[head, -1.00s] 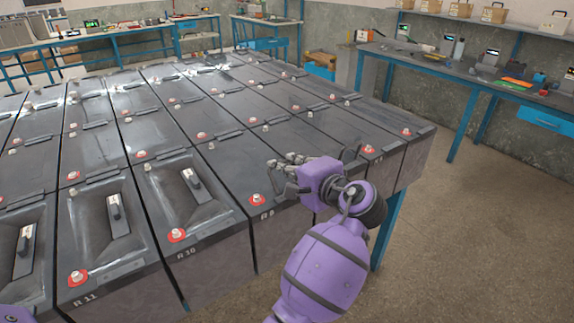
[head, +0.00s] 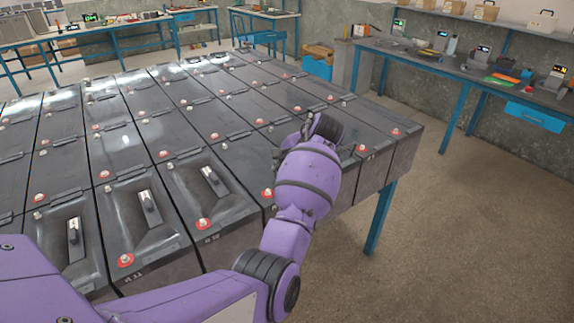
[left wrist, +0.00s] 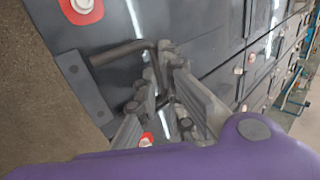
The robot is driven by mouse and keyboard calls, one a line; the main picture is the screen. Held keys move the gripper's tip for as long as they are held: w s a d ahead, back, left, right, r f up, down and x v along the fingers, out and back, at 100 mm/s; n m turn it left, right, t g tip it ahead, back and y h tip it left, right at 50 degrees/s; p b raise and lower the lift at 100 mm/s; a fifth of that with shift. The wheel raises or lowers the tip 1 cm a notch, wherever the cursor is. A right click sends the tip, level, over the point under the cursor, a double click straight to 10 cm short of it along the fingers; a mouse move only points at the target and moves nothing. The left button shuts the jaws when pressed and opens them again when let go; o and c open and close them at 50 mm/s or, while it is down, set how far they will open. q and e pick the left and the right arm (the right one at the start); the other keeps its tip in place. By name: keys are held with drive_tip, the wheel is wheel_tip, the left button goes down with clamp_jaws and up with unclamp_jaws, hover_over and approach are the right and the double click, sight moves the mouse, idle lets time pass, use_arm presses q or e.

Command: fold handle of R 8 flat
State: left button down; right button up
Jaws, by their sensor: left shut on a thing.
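My left gripper (left wrist: 165,72) is shut on a dark bar handle (left wrist: 122,52) in the left wrist view. The bar runs from a flat dark bracket (left wrist: 80,92) on a battery lid and bends between the fingers. It looks raised off the lid; its exact tilt is unclear. I cannot read R 8, but the position lies right of R 10 (head: 207,222). My right gripper is not in view.
Closely packed dark batteries with red-ringed terminals cover the table. A blue-legged workbench (head: 470,75) stands at the right. Bare floor (head: 450,240) lies right of the batteries.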

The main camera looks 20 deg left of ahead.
use_arm(q)
drive_tip(key=shift+a+f+h, duration=0.1)
drive_tip(key=shift+f+h, duration=0.15)
drive_tip(key=shift+h, duration=0.05)
drive_tip(key=shift+g, duration=0.3)
drive_tip(key=shift+f, duration=0.1)
drive_tip(key=c, duration=1.9)
unclamp_jaws()
drive_tip(key=shift+o, duration=0.2)
drive_tip(key=v, duration=0.8)
